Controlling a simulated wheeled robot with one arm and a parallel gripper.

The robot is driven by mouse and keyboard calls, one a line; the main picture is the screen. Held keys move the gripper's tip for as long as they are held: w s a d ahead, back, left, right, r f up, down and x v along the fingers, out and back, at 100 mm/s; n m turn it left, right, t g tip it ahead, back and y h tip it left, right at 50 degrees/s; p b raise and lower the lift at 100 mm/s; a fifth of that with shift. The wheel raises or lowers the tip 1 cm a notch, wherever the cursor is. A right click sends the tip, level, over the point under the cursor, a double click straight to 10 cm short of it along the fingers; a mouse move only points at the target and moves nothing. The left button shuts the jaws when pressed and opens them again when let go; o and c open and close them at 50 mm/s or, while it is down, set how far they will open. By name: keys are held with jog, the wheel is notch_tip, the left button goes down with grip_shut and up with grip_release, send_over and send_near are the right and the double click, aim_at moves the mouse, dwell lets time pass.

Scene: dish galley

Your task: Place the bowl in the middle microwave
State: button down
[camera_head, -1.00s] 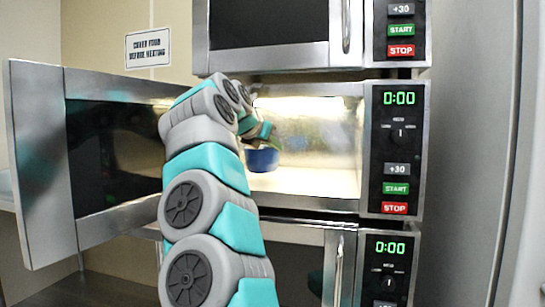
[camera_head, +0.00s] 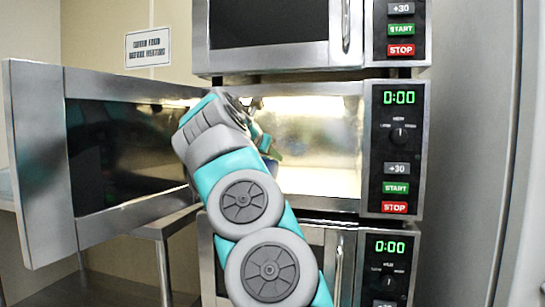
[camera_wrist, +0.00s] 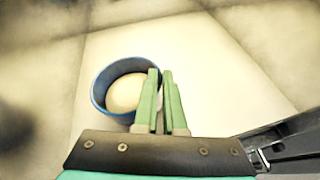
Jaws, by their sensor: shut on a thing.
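The blue bowl (camera_wrist: 99,84), with something pale and round inside, is in the lit middle microwave. In the wrist view it is over the microwave's white floor (camera_wrist: 215,70); I cannot tell whether it touches it. My gripper (camera_wrist: 160,72) has its green fingers shut on the right side of the bowl's rim. In the head view my arm hides nearly all of the bowl and the gripper. The middle microwave (camera_head: 318,202) has its door (camera_head: 130,222) swung wide open to the left. Its display reads 0:00.
One microwave (camera_head: 270,58) is above and another (camera_head: 312,236) below, both with doors shut. The middle control panel (camera_head: 398,150) is right of the opening. My arm passes close to the open door's hinge side. A silver part (camera_wrist: 265,150) shows at the wrist view's lower right.

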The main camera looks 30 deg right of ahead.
dwell(0.3)
jog(key=c, duration=1)
grip_release()
jog(key=shift+a, duration=0.1)
jog(key=b+v, duration=0.1)
jog(key=v, duration=1.1)
jog(key=shift+b, duration=0.35)
